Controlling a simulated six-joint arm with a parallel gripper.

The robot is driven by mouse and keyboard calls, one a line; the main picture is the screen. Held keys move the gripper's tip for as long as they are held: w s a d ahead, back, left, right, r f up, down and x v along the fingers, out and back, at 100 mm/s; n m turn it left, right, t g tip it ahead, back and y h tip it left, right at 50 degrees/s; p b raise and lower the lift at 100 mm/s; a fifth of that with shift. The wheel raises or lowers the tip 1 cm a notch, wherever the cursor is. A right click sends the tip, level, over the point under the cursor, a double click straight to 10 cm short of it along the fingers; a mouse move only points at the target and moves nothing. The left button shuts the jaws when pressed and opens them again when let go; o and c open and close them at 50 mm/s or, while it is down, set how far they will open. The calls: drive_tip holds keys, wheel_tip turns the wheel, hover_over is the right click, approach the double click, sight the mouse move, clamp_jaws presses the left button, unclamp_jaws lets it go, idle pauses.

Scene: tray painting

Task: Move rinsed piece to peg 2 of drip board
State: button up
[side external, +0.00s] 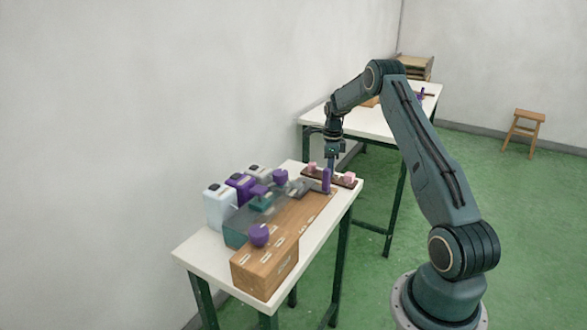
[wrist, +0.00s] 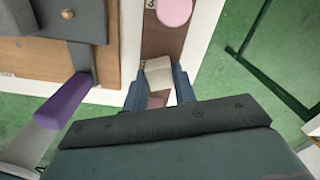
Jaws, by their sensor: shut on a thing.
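My gripper (side external: 332,160) is over the dark brown drip board (side external: 337,177) at the far end of the near table. In the wrist view my gripper (wrist: 160,80) is shut on a small beige block-like piece (wrist: 158,72), held above the board (wrist: 162,40). A darker pink patch (wrist: 157,101) shows behind it between the fingers; I cannot tell if it is a separate piece. A round pink piece (wrist: 174,11) sits on the board beside a label reading 3. Pink pieces (side external: 347,178) also show on the board in the side view. Peg 2 is not visible.
A purple handle (wrist: 64,101) stands up close to the left of my gripper. Wooden box (side external: 265,268), grey-teal tank (side external: 236,238) and bottles (side external: 219,209) fill the near table. Open floor lies right of the table.

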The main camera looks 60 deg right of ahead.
drive_tip(key=shift+f, duration=0.1)
idle(0.3)
drive_tip(key=o, duration=1)
drive_tip(key=shift+c, duration=1.4)
drive_tip(key=shift+r, duration=3.05)
wheel_tip(320, 180, up, 14)
